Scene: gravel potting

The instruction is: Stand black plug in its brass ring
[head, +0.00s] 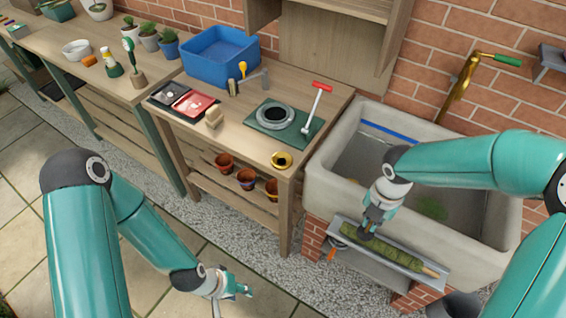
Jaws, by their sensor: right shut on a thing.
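The brass ring (282,160) lies near the front right corner of the wooden bench, with a dark centre. My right gripper (367,231) points down above the narrow tray in front of the sink and is shut on a small dark thing. This looks like the black plug (366,237), mostly hidden by the fingers. It is to the right of the ring and apart from it. My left gripper (236,296) is empty and looks open, low in front of the bench over the paving.
The stone sink (326,195) stands right of the bench. The tray (400,257) at its front holds a green moss pole (385,248). A green mat (262,137) with a grey ring and a red-handled tool (315,108) lies behind the brass ring. A blue crate (218,68) stands at the back.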

